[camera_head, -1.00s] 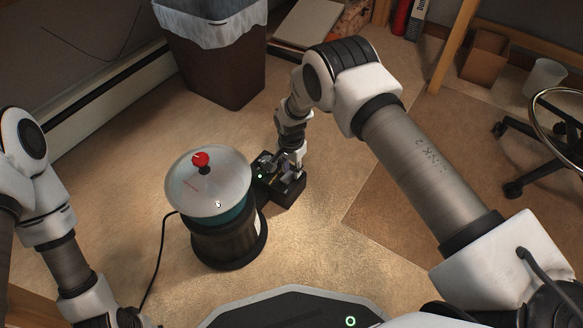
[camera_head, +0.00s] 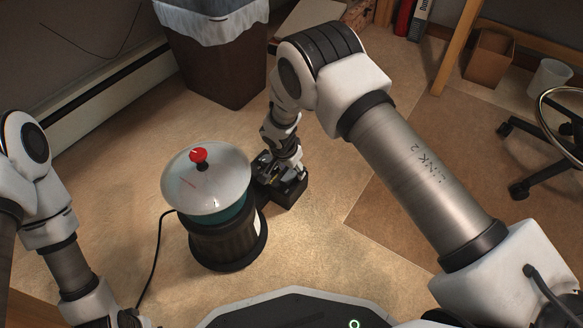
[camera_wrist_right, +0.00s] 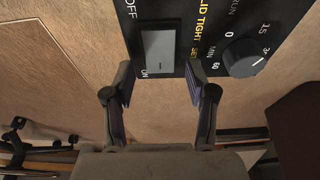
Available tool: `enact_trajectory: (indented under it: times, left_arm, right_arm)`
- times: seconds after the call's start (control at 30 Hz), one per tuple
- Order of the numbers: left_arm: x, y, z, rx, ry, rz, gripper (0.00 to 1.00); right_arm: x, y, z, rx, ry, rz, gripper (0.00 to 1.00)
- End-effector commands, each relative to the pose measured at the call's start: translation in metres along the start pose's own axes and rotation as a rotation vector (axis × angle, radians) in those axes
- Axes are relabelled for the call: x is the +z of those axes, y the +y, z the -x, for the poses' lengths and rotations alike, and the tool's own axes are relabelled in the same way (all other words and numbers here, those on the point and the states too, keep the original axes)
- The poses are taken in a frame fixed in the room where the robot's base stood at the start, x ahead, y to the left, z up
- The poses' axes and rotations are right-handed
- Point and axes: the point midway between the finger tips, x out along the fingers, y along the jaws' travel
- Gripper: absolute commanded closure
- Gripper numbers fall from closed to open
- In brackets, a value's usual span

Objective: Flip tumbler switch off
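The tumbler (camera_head: 228,240) is a dark drum with a pale domed lid (camera_head: 207,188) and a red knob on top. Its black control box (camera_head: 293,191) sits on its right side. In the right wrist view, the grey rocker switch (camera_wrist_right: 158,52) is on the black panel, with OFF at its upper end and ON at its lower end. I cannot tell which end is pressed in. My right gripper (camera_wrist_right: 160,84) is open and empty, its fingertips apart near the switch's lower end. In the head view it is over the box (camera_head: 287,172). My left gripper is out of view.
A round dial (camera_wrist_right: 243,57) is right of the switch on the panel. A lined waste bin (camera_head: 217,65) stands behind the tumbler. A black cable (camera_head: 154,255) runs from the tumbler's left. A wheeled chair (camera_head: 562,130) is at the far right. Floor in front of the box is clear.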

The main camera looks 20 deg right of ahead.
Motion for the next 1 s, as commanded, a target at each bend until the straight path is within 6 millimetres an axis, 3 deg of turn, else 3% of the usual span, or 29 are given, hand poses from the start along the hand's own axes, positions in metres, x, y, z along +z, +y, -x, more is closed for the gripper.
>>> enact_trajectory:
  times: [0.17,0.57,1.0]
  left_arm:
    - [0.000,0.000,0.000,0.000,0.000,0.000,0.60]
    - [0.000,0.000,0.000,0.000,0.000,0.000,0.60]
    - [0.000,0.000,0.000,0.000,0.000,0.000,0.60]
  right_arm:
    - [0.000,-0.001,0.005,-0.001,0.001,0.000,0.44]
    - [0.000,-0.001,0.072,-0.001,0.002,0.001,0.44]
    - [0.000,0.000,0.075,0.000,0.000,0.000,0.44]
